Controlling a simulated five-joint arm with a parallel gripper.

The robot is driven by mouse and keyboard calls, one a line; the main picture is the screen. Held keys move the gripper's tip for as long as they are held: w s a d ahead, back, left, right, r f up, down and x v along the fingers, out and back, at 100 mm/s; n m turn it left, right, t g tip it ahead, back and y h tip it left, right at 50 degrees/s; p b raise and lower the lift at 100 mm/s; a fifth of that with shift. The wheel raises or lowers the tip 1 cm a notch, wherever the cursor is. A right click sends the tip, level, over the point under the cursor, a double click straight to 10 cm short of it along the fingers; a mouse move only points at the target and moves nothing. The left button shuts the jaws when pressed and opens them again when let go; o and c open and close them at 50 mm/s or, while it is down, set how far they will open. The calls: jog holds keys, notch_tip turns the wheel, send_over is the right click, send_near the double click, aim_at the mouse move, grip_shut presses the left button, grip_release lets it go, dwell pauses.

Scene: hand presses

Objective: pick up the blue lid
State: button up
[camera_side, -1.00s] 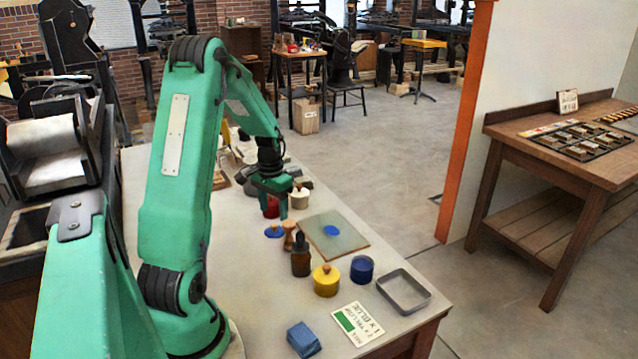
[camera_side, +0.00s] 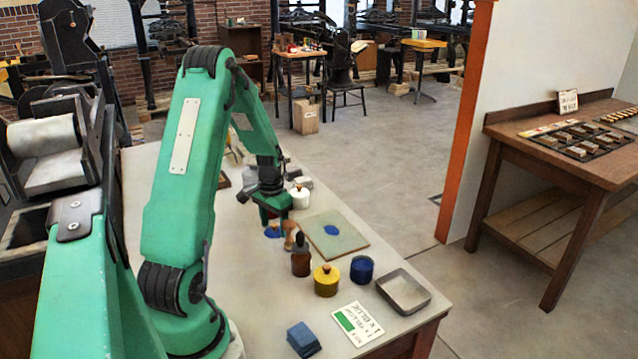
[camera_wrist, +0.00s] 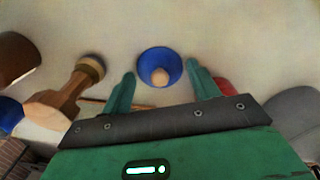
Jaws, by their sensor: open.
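The blue lid (camera_side: 273,231) lies on the table with its knob up, left of the wooden-handled tool. In the wrist view the blue lid (camera_wrist: 147,59) with its tan knob lies between my spread fingers. My gripper (camera_side: 274,214) is open and empty, just above the lid; it also shows in the wrist view (camera_wrist: 160,76). The side view does not show how far the fingertips are from the lid. An open blue jar (camera_side: 362,270) stands near the front of the table.
The wooden-handled tool (camera_wrist: 72,90) lies close left of my fingers in the wrist view; a red thing (camera_wrist: 223,85) is close right. A brown bottle (camera_side: 301,262), yellow jar (camera_side: 326,283), white jar (camera_side: 300,199), metal tray (camera_side: 427,298) and card (camera_side: 358,323) stand around.

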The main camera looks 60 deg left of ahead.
aim_at(275, 225)
jog(key=c, duration=1)
jog(key=shift+d+f, duration=0.1)
grip_shut()
jog(key=shift+s, duration=0.1)
notch_tip(275, 225, up, 10)
jog(key=shift+w, duration=0.2)
dwell(0.4)
